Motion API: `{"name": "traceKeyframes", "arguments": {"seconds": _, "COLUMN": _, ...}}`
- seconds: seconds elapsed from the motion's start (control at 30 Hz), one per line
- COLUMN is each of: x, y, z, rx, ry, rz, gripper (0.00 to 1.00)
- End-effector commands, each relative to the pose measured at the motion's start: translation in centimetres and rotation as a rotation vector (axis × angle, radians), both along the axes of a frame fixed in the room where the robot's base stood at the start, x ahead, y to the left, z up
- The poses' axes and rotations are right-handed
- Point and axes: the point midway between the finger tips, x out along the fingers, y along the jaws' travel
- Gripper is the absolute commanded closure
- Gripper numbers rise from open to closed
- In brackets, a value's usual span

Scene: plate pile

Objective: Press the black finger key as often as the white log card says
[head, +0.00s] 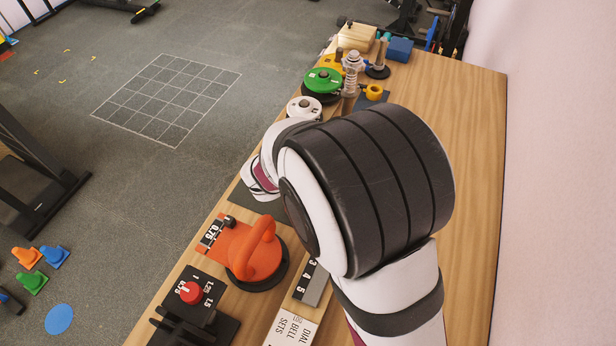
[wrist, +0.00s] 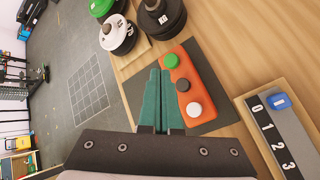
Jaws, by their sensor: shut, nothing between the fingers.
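In the wrist view an orange panel (wrist: 178,72) lies on a dark mat (wrist: 216,112) and carries a row of green, black and white keys. The black key (wrist: 183,85) is in the middle, between the green key (wrist: 171,61) and the white key (wrist: 194,109). My gripper (wrist: 160,73) has its teal fingers shut and empty, appearing just left of the panel; I cannot tell its height. In the head view my wrist hides the panel and fingers. A white card (head: 292,326) reading DIAL, BELL, SETS is cut off at the bottom edge; no count is readable.
An orange kettlebell (head: 257,250) and a black dial box with red knob (head: 190,292) stand at the table's near left. A numbered slider with blue knob (wrist: 279,101) lies right of the panel. Dark weight plates (wrist: 163,18) and a white stack (wrist: 117,36) stand beyond.

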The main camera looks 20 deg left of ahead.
Motion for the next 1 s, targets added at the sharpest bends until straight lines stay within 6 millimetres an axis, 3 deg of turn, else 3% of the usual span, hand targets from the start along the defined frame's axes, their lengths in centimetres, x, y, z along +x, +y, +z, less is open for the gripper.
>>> {"name": "traceKeyframes", "arguments": {"seconds": 0.1, "x": 0.0, "y": 0.0, "z": 0.3, "rx": 0.000, "ry": -0.001, "rz": 0.000, "gripper": 1.00}}
{"name": "traceKeyframes", "arguments": {"seconds": 0.3, "x": 0.1, "y": 0.0, "z": 3.6, "rx": 0.003, "ry": -0.003, "rz": 0.000, "gripper": 1.00}}
{"name": "traceKeyframes", "arguments": {"seconds": 0.57, "x": 0.0, "y": 0.0, "z": 3.8, "rx": 0.000, "ry": 0.000, "rz": 0.000, "gripper": 1.00}}
{"name": "traceKeyframes", "arguments": {"seconds": 0.77, "x": 0.0, "y": 0.0, "z": 2.6, "rx": -0.003, "ry": 0.001, "rz": 0.000, "gripper": 1.00}}
{"name": "traceKeyframes", "arguments": {"seconds": 1.0, "x": 0.0, "y": -0.1, "z": -1.0, "rx": -0.004, "ry": 0.003, "rz": 0.001, "gripper": 1.00}}
